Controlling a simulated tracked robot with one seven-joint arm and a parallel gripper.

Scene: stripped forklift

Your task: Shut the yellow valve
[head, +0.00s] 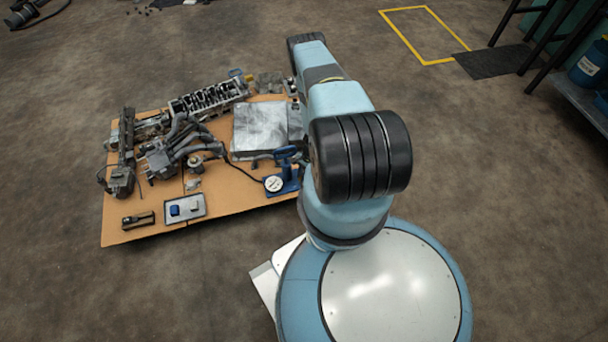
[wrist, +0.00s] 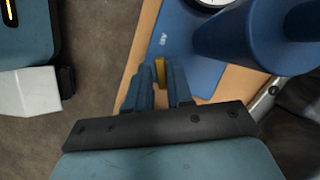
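A small yellow piece (wrist: 160,72), likely the yellow valve, shows in the wrist view between the fingertips of my gripper (wrist: 160,78). It is narrow, and a finger lies close on each side of it. I cannot tell whether the fingers press on it. It stands at the edge of a blue base plate (wrist: 178,45), beside a large blue cylinder (wrist: 240,38). In the head view a blue hand pump (head: 288,180) with a round white gauge (head: 273,184) stands at the board's front right. My arm hides my gripper there, and I cannot make out the valve.
The tan board (head: 130,225) on the floor carries engine parts (head: 180,135), a grey metal plate (head: 260,128), a small tray (head: 187,208) and a black tool (head: 138,219). A dark hose runs from the gauge. Floor left of the board is clear.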

